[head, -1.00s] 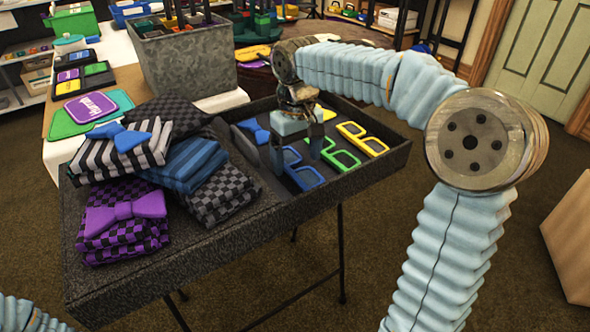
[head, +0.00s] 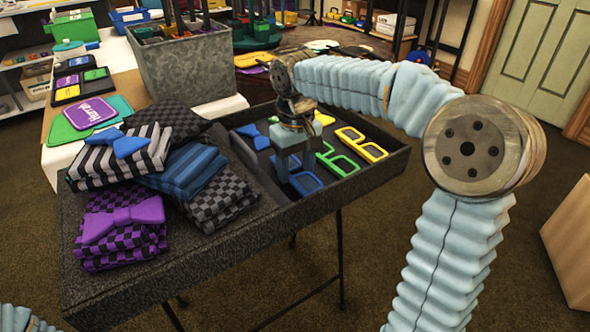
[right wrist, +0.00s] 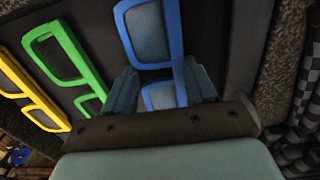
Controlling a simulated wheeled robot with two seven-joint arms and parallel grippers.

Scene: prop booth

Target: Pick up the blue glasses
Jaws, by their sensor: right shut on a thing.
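The blue glasses (head: 309,190) lie in the open tray on the right of the display stand, partly hidden by my right gripper (head: 296,166) in the head view. In the right wrist view the blue glasses (right wrist: 177,38) run between the two fingers of my right gripper (right wrist: 161,90), which is shut on them near the middle of the frame. They look still level with the tray floor. Only a bit of my left arm shows at the bottom left of the head view; its gripper is out of sight.
Green glasses (head: 328,154) and yellow glasses (head: 371,152) lie to the right in the same tray. A blue bow tie (head: 249,131) lies behind. The tray's raised rim (head: 335,194) runs in front. Folded checked and striped cloths with a purple bow tie (head: 124,217) are stacked left.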

